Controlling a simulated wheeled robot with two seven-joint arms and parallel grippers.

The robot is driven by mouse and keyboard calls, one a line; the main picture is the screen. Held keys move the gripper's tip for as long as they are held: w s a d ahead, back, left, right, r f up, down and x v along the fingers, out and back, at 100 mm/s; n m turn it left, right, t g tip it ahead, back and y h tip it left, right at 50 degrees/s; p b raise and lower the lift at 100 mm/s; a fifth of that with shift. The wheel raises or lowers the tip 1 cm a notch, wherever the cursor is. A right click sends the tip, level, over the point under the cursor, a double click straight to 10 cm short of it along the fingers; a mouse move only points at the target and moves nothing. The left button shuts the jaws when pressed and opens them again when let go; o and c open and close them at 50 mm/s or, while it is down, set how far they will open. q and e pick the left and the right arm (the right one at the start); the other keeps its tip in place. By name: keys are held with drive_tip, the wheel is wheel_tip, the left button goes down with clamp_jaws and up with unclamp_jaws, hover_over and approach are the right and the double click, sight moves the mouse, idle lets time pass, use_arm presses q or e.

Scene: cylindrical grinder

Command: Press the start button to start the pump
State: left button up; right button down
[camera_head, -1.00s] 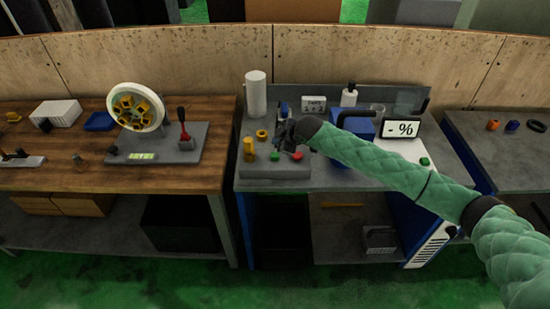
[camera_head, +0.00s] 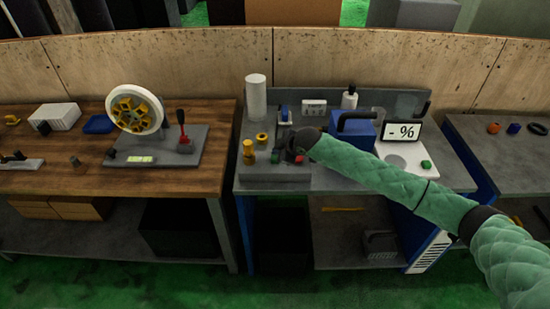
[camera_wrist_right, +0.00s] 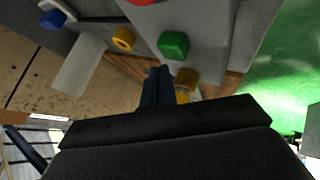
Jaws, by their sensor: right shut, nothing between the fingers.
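A grey control box (camera_head: 262,173) stands at the front of the grey middle bench. On it are a green button (camera_head: 275,156) and a red button (camera_head: 299,160). My right gripper (camera_head: 284,152) is shut and empty, pointing down just above the box at the green button. In the right wrist view the shut fingers (camera_wrist_right: 158,76) end close to the green button (camera_wrist_right: 173,45); I cannot tell whether they touch it. The red button (camera_wrist_right: 142,2) is cut off at the top edge there. My left gripper is not in view.
A yellow knob post (camera_head: 248,150) stands at the box's left end, with a yellow ring (camera_head: 262,138) behind. A white cylinder (camera_head: 255,95), a blue machine (camera_head: 350,130) and a "- %" display (camera_head: 402,131) stand farther back or right. The left wooden bench holds a wheel device (camera_head: 136,108).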

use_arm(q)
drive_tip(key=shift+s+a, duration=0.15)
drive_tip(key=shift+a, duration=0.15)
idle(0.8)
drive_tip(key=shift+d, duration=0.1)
